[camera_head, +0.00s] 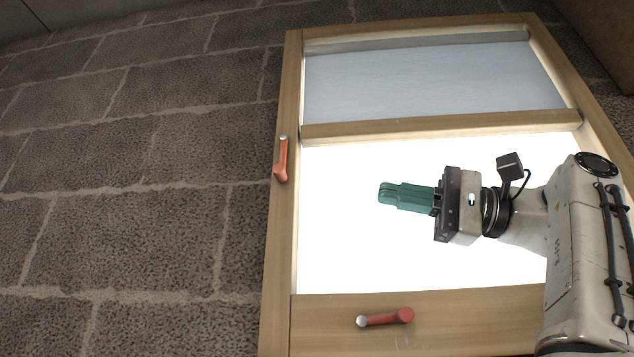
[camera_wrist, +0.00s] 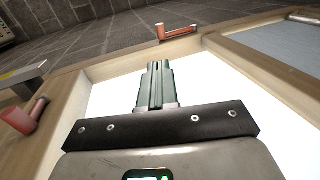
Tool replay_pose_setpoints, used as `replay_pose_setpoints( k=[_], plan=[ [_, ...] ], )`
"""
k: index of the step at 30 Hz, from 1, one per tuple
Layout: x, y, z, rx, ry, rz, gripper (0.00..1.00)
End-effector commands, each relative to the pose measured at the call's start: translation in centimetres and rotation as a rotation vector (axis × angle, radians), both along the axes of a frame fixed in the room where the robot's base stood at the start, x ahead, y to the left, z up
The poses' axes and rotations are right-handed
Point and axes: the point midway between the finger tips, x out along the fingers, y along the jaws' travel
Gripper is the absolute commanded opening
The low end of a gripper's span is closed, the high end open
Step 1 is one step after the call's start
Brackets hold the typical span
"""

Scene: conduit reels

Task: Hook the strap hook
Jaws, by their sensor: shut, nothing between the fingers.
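My gripper (camera_head: 382,193) has green fingers, pressed together and empty. It points left in the head view, in front of the bright lower pane (camera_head: 345,250). Its fingers also show in the wrist view (camera_wrist: 156,66). An orange-red lever with a pale tip (camera_head: 281,162) is on the left side of the wooden frame, left of and apart from the fingertips; in the wrist view it is beyond them (camera_wrist: 178,33). A red lever with a silver end (camera_head: 388,318) is on the bottom rail, below the gripper; it shows at left in the wrist view (camera_wrist: 18,121). I cannot identify a strap or strap hook.
The wooden frame (camera_head: 279,235) has a crossbar (camera_head: 440,125) below a blue-grey upper pane (camera_head: 430,85). Grey stone blocks (camera_head: 150,200) fill the left of the head view. A grey piece with a yellowish edge (camera_wrist: 22,74) lies at left in the wrist view.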

Motion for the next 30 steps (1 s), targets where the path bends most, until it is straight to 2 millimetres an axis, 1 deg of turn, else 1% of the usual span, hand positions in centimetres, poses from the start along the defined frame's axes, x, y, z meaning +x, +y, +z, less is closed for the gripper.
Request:
replay_pose_setpoints(
  k=[5, 8, 15, 21, 24, 30],
  plan=[
    [0.0, 1.5, 0.6, -0.001, -0.001, 0.003, 0.0],
    [0.0, 3.2, 1.1, -0.002, -0.001, 0.003, 0.0],
    [0.2, 7.8, 2.4, -0.001, 0.0, 0.004, 0.0],
    [0.3, 11.1, 3.3, -0.001, 0.0, 0.002, 0.0],
    [0.4, 12.3, 3.5, 0.0, 0.0, 0.001, 0.0],
    [0.5, 13.4, 3.6, -0.001, 0.0, 0.0, 0.0]
  ],
)
